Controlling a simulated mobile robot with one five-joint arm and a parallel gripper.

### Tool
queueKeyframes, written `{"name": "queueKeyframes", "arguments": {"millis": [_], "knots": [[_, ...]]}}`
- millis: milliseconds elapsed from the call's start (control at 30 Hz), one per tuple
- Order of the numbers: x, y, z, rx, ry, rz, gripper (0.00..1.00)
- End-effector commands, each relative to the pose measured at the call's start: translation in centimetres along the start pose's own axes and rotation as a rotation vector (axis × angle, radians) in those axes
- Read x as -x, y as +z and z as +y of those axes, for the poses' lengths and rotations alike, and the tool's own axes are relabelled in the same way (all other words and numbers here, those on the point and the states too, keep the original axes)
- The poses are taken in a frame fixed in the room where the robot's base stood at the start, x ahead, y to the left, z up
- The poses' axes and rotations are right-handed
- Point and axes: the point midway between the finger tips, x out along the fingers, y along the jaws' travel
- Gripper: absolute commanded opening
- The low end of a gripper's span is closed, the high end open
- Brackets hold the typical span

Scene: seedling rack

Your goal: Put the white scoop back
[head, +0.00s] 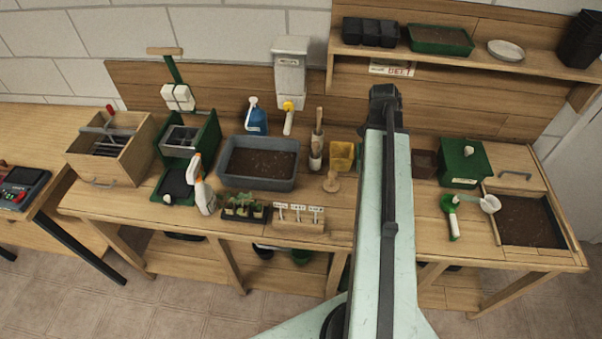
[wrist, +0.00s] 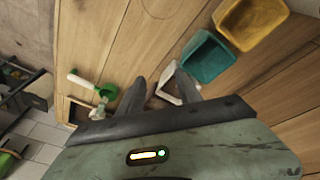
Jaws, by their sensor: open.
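What looks like the white scoop (head: 490,204) lies at the right end of the bench, its pale bowl over the near soil bin's left edge. A green part joins it to a white handle (head: 454,228); I cannot tell whether all is one piece. In the wrist view the white handle (wrist: 78,78) and green part show at the left, away from the fingers. My gripper (wrist: 160,88) is open and holds nothing that I can see. A white-edged thing (wrist: 171,84) shows by the fingers, partly hidden. In the head view my arm hides the fingertips.
A soil bin (head: 487,213) is set in the bench at the right, with a green box (head: 465,163) behind it. A yellow bin (wrist: 252,20) and a teal bin (wrist: 207,58) stand near the fingers. A shelf (head: 455,54) overhangs the back right.

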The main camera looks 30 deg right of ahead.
Motion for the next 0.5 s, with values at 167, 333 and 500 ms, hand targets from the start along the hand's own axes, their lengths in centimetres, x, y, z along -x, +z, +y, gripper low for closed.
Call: {"name": "queueKeyframes", "arguments": {"millis": [167, 333, 500], "knots": [[4.8, 17.1, -11.7, 0.631, -0.121, -0.07, 0.41], [8.3, 30.5, -15.8, 1.104, -0.208, -0.113, 0.41], [9.6, 35.6, -16.3, 1.307, -0.245, -0.13, 0.41]]}}
